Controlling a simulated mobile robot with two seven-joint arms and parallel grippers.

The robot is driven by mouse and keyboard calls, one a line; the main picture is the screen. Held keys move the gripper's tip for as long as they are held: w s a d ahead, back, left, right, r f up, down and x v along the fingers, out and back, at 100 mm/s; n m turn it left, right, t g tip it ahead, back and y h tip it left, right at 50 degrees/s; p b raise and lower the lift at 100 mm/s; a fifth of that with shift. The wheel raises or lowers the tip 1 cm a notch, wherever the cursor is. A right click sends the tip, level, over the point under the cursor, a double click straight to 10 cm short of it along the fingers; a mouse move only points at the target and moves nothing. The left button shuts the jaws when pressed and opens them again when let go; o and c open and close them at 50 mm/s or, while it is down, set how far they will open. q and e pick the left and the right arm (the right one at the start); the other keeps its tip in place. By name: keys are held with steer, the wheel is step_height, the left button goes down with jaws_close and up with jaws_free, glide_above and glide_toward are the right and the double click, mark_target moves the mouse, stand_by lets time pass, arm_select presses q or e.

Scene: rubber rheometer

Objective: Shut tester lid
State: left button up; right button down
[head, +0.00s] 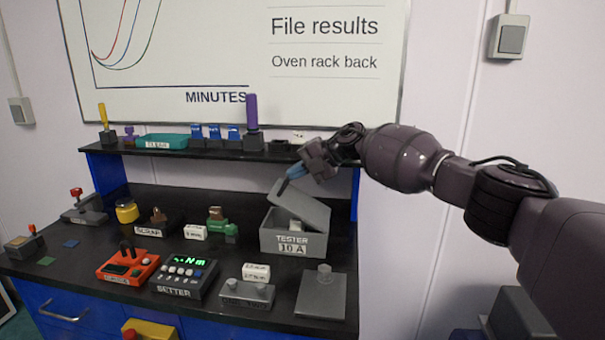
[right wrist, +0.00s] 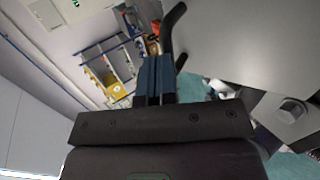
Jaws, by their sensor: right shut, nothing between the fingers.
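The tester (head: 292,244) is a grey box labelled "TESTER 10 A" at the back right of the black bench. Its grey lid (head: 304,203) is part open, tilted with its left edge raised and its right side low. A dark handle (head: 283,188) sticks up at the raised edge. My right gripper (head: 293,174), with blue fingers, is shut and empty just above that edge, close to the handle. I cannot tell whether they touch. In the right wrist view the blue fingers (right wrist: 154,78) are together beside a black bar (right wrist: 172,32) and a large grey surface. My left gripper is out of view.
A shelf (head: 195,153) behind holds a teal tray (head: 163,141), blue items and a purple-handled tool (head: 252,115). The setter (head: 184,278), an orange device (head: 128,266) and a grey plate with a knob (head: 320,296) stand in front of the tester.

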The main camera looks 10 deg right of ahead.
mark_target(277, 189)
steer(key=shift+w+a+f+g+h+b, duration=0.25)
steer(key=shift+a+f+h, duration=0.2)
steer(key=shift+a+h, duration=0.3)
steer(key=shift+w+a+f+g+h+b, duration=0.1)
steer(key=shift+a+f+g+h+b, duration=0.15)
steer(key=shift+h, duration=0.3)
steer(key=shift+a+f+g+h+b, duration=0.15)
steer(key=shift+f+h+b, duration=0.15)
steer(key=shift+h, duration=0.2)
steer(key=shift+b+x, duration=0.8)
steer(key=shift+x, duration=0.35)
steer(key=shift+w+a+f+h+b, duration=0.15)
steer(key=shift+a+f+h+b, duration=0.45)
steer(key=shift+a+f+b, duration=0.1)
steer(key=shift+f+b, duration=0.15)
steer(key=shift+b, duration=0.05)
steer(key=shift+w+a+f+b, duration=0.1)
steer(key=shift+f+b, duration=0.2)
steer(key=shift+f, duration=0.05)
steer(key=shift+a+f, duration=0.2)
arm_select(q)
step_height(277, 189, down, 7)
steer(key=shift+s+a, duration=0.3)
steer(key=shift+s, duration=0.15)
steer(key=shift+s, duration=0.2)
arm_select(e)
steer(key=shift+a+f, duration=0.1)
steer(key=shift+f, duration=0.05)
